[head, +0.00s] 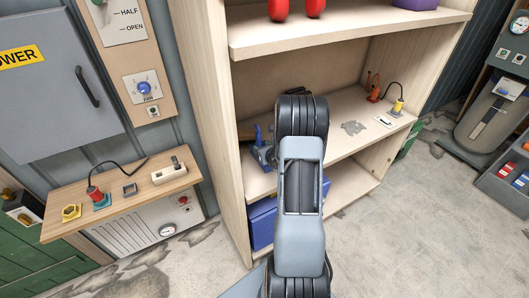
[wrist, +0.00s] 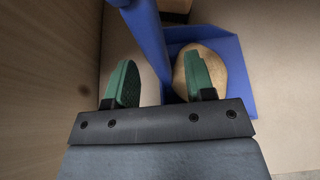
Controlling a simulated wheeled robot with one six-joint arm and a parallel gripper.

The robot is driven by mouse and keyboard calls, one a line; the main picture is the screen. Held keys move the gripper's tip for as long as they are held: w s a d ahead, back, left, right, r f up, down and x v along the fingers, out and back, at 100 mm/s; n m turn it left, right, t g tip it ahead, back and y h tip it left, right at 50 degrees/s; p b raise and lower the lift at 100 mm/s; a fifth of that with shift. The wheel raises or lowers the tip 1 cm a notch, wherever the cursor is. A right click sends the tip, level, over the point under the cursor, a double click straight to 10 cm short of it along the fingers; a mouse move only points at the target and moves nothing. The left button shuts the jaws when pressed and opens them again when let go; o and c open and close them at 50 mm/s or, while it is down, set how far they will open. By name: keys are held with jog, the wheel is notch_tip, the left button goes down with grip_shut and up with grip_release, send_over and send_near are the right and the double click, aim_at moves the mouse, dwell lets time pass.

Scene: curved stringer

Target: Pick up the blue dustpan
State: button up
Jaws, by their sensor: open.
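The blue dustpan (wrist: 226,50) fills the upper middle of the wrist view. Its upright blue part, which looks like the handle (wrist: 146,32), runs down from the top edge towards the gap between my fingers. My gripper (wrist: 159,62) is open, with one green finger on each side of that gap. The right finger overlaps the pan in the picture; I cannot tell if it touches. A rounded tan patch or thing (wrist: 238,70) shows within the pan, partly behind that finger.
A wooden shelf unit (head: 350,47) surrounds my arm. Its middle shelf holds a blue-grey item (head: 262,155) left of my arm and small tools at right. A blue bin (head: 262,226) sits below. A wooden wall (wrist: 45,80) is close on the left in the wrist view.

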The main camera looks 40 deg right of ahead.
jog(key=shift+p+x, duration=0.4)
jog(key=shift+x, duration=1.35)
jog(key=shift+a, duration=0.1)
grip_shut()
